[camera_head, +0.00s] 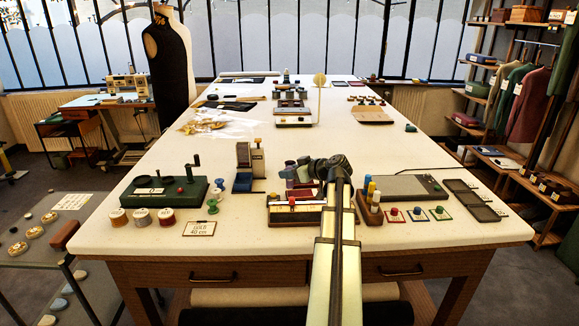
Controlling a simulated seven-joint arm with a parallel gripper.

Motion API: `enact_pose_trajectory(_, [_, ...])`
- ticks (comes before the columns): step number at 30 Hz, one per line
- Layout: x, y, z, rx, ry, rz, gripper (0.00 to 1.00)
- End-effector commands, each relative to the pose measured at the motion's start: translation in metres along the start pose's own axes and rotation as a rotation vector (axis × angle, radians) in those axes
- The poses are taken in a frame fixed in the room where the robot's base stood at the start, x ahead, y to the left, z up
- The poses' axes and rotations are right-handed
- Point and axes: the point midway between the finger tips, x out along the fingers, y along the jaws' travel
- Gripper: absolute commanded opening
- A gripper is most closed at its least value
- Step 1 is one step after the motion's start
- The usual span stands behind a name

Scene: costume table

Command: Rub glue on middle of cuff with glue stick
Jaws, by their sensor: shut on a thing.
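My arm reaches from the bottom edge to the middle of the table, and its dark wrist bends to the left. My gripper (303,174) is at the end of this wrist, small and dark, above and behind a dark red holder (296,218). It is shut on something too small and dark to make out. A white strip with red parts (292,203) lies across the holder; I cannot tell whether it is the cuff. I cannot pick out the glue stick for certain. My arm hides part of the table right of the holder.
Right of my arm stand a wooden rack with coloured sticks (370,204), a grey slab (402,187) and dark trays (475,200). To the left are a green device (168,192), thread spools (142,217), an upright block (250,167) and a card (200,228).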

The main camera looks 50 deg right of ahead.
Motion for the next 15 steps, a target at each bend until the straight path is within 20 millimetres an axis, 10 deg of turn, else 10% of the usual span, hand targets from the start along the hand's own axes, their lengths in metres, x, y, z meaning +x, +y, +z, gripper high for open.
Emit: enact_pose_trajectory(15, [-0.010,0.021,0.030,0.001,0.000,0.001,0.03])
